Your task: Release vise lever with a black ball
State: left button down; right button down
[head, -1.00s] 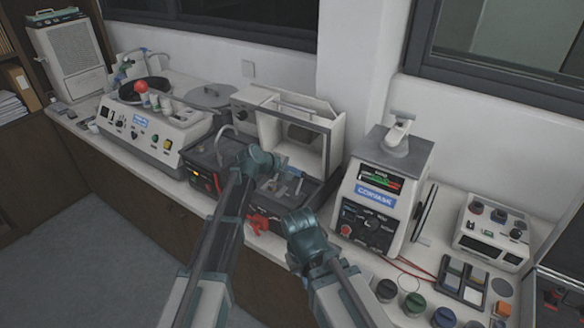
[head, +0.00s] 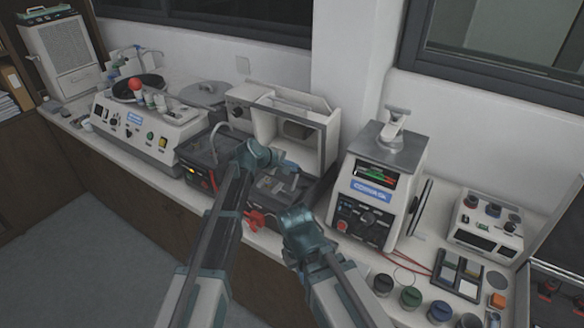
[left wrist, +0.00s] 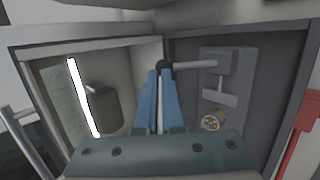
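In the left wrist view, the black ball (left wrist: 165,67) sits at the end of a thin grey lever (left wrist: 195,64), which runs right to a grey vise block (left wrist: 219,68) inside the machine. My left gripper (left wrist: 161,74) points at the ball. Its two blue fingers are close together with a narrow gap, the tips at the ball. I cannot tell whether they hold it. In the head view, my left gripper (head: 285,164) reaches over the open machine's bed; the ball is too small or hidden there. My right arm's wrist shows, but not its fingers.
The open machine has a raised white hood (head: 290,103) and a red handle (head: 255,219) at its front. A white press-like unit (head: 373,190) stands to the right and a polisher (head: 137,127) to the left. Round jars (head: 411,297) line the bench's right front.

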pick_arm(q)
jog(key=p+v, duration=0.9)
jog(key=v, duration=0.5)
jog(key=shift+w+d+r+p, duration=0.25)
jog(key=shift+w+r+p, duration=0.05)
jog(key=shift+r+p, duration=0.1)
jog(key=s+d+f+m+g+y+b, duration=0.2)
jog(key=s+f+m+g+y+b, duration=0.3)
jog(key=s+f, duration=0.75)
jog(key=s+a+f+m+y+b, duration=0.2)
jog(key=s+a+f+m+b, duration=0.1)
jog(key=s, duration=0.5)
jog(key=s+a+f+m+g+y+b, duration=0.1)
jog(key=s+a+f+m+y+b, duration=0.1)
jog(key=s+m, duration=0.3)
jog(key=s+a+b, duration=0.1)
jog(key=s, duration=0.3)
jog(key=shift+a+f+m+g, duration=0.2)
jog(key=shift+f+m+g, duration=0.1)
jog(key=shift+f, duration=0.1)
